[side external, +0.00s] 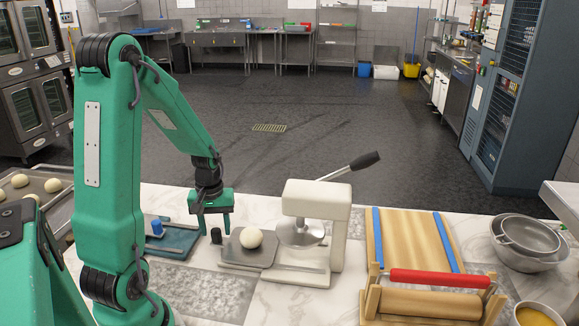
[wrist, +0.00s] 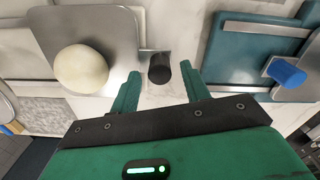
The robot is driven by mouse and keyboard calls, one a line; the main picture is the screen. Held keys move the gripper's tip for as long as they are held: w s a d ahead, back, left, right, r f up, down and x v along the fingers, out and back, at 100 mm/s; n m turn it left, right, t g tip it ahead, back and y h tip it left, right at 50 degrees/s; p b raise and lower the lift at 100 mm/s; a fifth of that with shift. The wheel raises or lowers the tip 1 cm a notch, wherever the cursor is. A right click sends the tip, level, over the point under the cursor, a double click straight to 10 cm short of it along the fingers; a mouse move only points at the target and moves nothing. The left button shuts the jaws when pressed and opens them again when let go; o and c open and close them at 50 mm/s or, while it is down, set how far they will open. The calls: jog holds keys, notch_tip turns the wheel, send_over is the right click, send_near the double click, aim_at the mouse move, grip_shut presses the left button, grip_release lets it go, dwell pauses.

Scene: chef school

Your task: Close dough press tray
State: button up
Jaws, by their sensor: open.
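The white dough press (side external: 318,222) stands on the marble counter, with its black-tipped lever (side external: 364,161) raised to the right. Its grey metal tray (side external: 236,257) sticks out to the left of the press, with a round dough ball (side external: 251,238) on it. The tray (wrist: 122,22) and dough ball (wrist: 81,68) also show in the wrist view. The tray's black knob (side external: 216,236) is at its left end. My green gripper (side external: 213,225) is open above the counter by the knob. In the wrist view, the knob (wrist: 159,69) appears between the fingertips (wrist: 160,77); contact cannot be told.
A teal board or tray with a blue handle (side external: 154,228) lies left of my gripper. Metal bowls (side external: 527,240) stand at the far right.

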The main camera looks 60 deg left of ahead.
aim_at(249, 241)
jog(key=shift+f, duration=0.75)
grip_shut()
jog(key=shift+w+d, duration=3.15)
jog(key=shift+w, duration=0.05)
grip_release()
jog(key=shift+r, duration=0.2)
notch_tip(249, 241, up, 8)
jog(key=shift+f, duration=0.25)
